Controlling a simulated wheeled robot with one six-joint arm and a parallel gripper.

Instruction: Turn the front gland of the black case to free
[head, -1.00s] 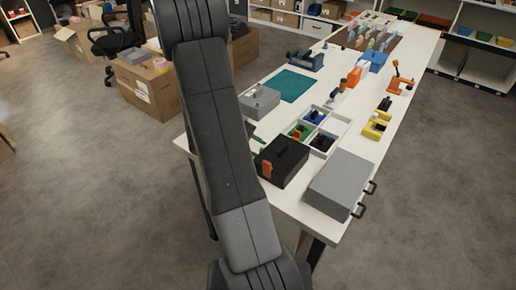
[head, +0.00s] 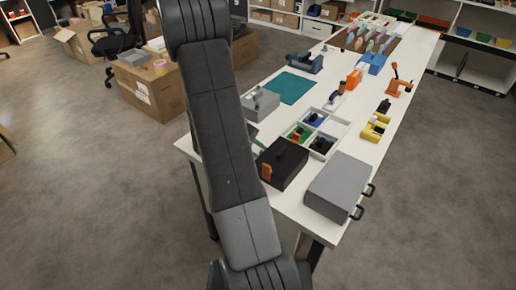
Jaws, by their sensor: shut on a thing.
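The black case (head: 289,167) stands on the near part of the white table, just right of my arm. A small dark handle or knob shows on its top. An orange part (head: 266,171) shows at its left end, beside my arm; I cannot tell whether it belongs to the case. The front gland cannot be made out at this size. My dark grey arm crosses the picture from top to bottom and covers what lies left of the case. My gripper does not show.
A grey case (head: 340,186) with dark handles stands close to the right of the black case. A white divided tray (head: 340,128) lies behind it. Another grey box (head: 262,104) and a teal mat (head: 289,88) lie farther back. The white table (head: 375,150) has clear patches on the right.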

